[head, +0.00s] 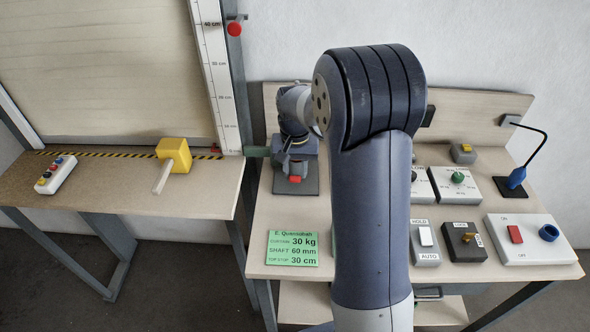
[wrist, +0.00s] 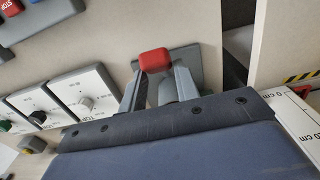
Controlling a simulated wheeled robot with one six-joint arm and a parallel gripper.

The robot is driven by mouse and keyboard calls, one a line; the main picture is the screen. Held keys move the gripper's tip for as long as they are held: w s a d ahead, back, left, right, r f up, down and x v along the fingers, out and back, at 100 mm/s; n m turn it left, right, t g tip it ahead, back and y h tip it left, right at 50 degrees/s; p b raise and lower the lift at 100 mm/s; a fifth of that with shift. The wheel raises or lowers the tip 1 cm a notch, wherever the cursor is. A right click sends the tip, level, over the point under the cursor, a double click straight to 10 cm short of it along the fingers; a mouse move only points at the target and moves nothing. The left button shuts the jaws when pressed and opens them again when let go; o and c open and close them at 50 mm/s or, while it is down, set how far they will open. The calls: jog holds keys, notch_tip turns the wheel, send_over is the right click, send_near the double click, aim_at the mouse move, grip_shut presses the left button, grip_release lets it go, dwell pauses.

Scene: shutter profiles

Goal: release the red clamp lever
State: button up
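The red clamp lever (wrist: 155,60) shows as a red block-shaped end in the wrist view, over a grey plate (wrist: 186,58). In the head view the red end (head: 295,179) shows just below my gripper (head: 291,168), above a dark plate (head: 309,188) on the right bench. In the wrist view my gripper (wrist: 157,72) has its two fingers apart, one on each side of the red end. I cannot tell whether either finger touches it. The lower part of the lever is partly hidden by my fingers and gripper body.
Control boxes with knobs and switches (head: 464,240) stand on the right of the bench (head: 350,270). A green card (head: 293,248) lies in front. A blue plug stand (head: 515,182) is at the far right.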

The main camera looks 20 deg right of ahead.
jog(key=shift+o, duration=1.4)
jog(key=shift+w+d, duration=0.1)
jog(key=shift+w, duration=0.15)
jog(key=shift+o, duration=0.8)
jog(key=shift+s, duration=0.1)
notch_tip(320, 180, up, 11)
jog(key=b, duration=0.1)
jog(key=shift+f, duration=0.15)
jog(key=shift+s+f, duration=0.1)
jog(key=shift+f, duration=0.05)
notch_tip(320, 180, down, 11)
jog(key=shift+r+p, duration=0.1)
jog(key=shift+p, duration=0.35)
jog(key=shift+s, duration=0.2)
jog(key=shift+w, duration=0.1)
